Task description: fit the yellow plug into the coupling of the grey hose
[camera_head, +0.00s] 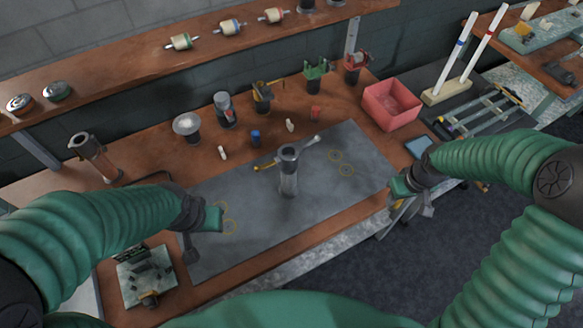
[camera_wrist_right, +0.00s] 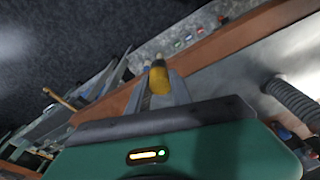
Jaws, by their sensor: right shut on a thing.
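The yellow plug (camera_wrist_right: 160,80) is between the fingers of my right gripper (camera_wrist_right: 157,88), which is shut on it. In the head view my right gripper (camera_head: 402,212) hangs beyond the bench's front edge, right of the grey mat; the plug cannot be made out there. A grey ribbed hose (camera_wrist_right: 293,103) shows at the right of the right wrist view, apart from the plug. In the head view it appears to be the upright grey tube (camera_head: 288,178) with a collar on top, standing mid-mat. My left gripper (camera_head: 190,248) is over the mat's left end; its opening is unclear.
The grey mat (camera_head: 345,195) lies on the brown bench. A red bin (camera_head: 392,103) and a rack with two white rods (camera_head: 447,93) are at the right. Several small parts stand behind the mat. A circuit board (camera_head: 133,288) lies at the front left.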

